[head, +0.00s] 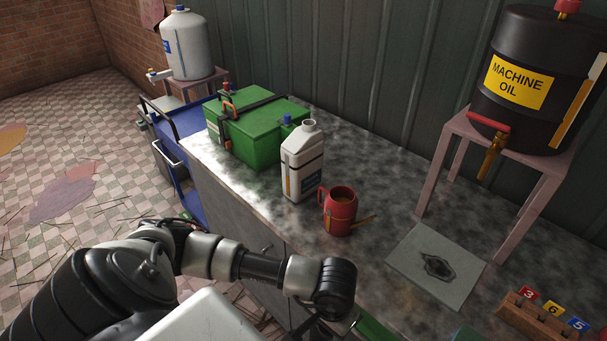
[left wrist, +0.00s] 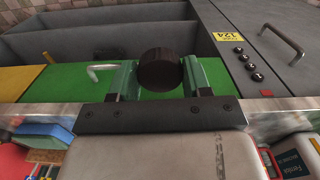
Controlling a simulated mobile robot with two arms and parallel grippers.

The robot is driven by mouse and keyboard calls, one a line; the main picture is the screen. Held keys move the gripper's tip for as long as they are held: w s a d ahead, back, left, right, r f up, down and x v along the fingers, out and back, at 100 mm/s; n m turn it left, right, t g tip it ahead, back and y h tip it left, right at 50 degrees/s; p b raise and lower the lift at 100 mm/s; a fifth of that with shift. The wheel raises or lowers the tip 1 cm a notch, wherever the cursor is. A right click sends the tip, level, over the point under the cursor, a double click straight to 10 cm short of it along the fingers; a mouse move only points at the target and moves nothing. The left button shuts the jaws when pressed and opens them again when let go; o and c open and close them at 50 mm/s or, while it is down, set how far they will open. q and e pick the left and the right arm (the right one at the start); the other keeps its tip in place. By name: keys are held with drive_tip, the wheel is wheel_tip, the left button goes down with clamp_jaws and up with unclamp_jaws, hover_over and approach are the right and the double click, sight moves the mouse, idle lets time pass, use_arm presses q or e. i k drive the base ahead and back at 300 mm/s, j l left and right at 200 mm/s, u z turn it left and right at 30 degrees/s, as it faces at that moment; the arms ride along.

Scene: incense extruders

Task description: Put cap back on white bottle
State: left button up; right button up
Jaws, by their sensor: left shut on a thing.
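The white bottle (head: 301,166) stands upright on the counter in the head view, with a blue label low on its side. Its pale neck (head: 309,125) shows no cap on it. My left gripper (left wrist: 160,85) is shut on a dark round cap (left wrist: 160,70), held between its two greenish fingers in the left wrist view. In the head view my left arm reaches in from the lower left. Its gripper is at the bottom edge, mostly hidden behind my wrist, in front of and below the bottle. My right gripper is not in view.
A red can (head: 340,210) with a spout stands close right of the bottle. A green box (head: 255,138) is behind it at left. A stained grey plate (head: 437,266) lies to the right. An open drawer with a green front (left wrist: 60,84) is beneath my left gripper.

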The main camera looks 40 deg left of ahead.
sight(302, 153)
drive_tip(key=j+z, duration=0.1)
drive_tip(key=j, duration=0.35)
drive_tip(key=j+z, duration=0.1)
drive_tip(key=j, duration=0.35)
drive_tip(key=k+j, duration=0.15)
drive_tip(key=j, duration=0.25)
drive_tip(key=j+z, duration=0.15)
drive_tip(key=j, duration=0.3)
drive_tip(key=k+j+z, duration=0.1)
drive_tip(key=j, duration=0.35)
drive_tip(key=k+j+z, duration=0.1)
drive_tip(key=j, duration=0.3)
drive_tip(key=k+j, duration=0.1)
drive_tip(key=j, duration=0.3)
drive_tip(key=k+j+z, duration=0.15)
drive_tip(key=j, duration=0.3)
